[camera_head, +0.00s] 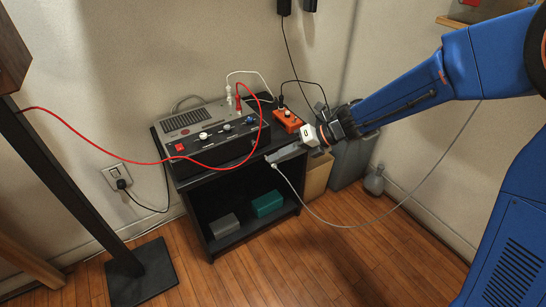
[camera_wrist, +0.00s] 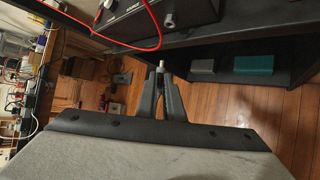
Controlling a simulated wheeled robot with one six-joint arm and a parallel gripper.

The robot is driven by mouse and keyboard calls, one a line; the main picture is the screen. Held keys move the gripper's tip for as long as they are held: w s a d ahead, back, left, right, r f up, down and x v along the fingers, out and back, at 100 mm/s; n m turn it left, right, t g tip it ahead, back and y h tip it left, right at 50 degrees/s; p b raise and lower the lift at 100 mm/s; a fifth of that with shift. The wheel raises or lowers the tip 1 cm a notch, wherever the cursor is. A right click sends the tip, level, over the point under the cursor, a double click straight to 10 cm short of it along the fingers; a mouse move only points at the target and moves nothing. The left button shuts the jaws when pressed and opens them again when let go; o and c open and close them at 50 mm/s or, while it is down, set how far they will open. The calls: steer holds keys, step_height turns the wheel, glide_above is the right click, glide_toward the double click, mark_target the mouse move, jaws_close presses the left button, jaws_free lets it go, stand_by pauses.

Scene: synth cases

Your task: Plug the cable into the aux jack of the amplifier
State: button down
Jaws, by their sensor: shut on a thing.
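The amplifier (camera_head: 222,148), a black-fronted unit with several knobs and a red switch, stands on the black stand. Part of a dark box with a pale knob-like piece (camera_wrist: 169,19) shows at the top of the wrist view. My gripper (camera_head: 276,160) is at the stand's front right edge, below and right of the amplifier's front. It is shut on the cable's pale plug (camera_wrist: 160,66), which sticks out past the fingertips and is clear of the amplifier. The grey cable (camera_head: 330,222) hangs from it and loops away right. I cannot tell which socket is the aux jack.
A red cable (camera_head: 100,151) runs across the amplifier's front to its top, beside a white one (camera_head: 250,73). An orange box (camera_head: 287,121) sits right of the amplifier. Grey and teal boxes (camera_head: 267,203) lie on the shelf below. The floor in front is clear.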

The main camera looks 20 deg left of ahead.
steer(key=shift+m, duration=0.3)
steer(key=shift+w+a+r, duration=0.1)
steer(key=shift+w+a, duration=1.6)
steer(key=shift+a, duration=0.3)
steer(key=shift+w+a, duration=0.75)
steer(key=shift+a, duration=0.1)
stand_by(0.4)
steer(key=c, duration=1.8)
jaws_free()
steer(key=v, duration=1.7)
steer(key=shift+d+r, duration=0.1)
steer(key=shift+r, duration=0.15)
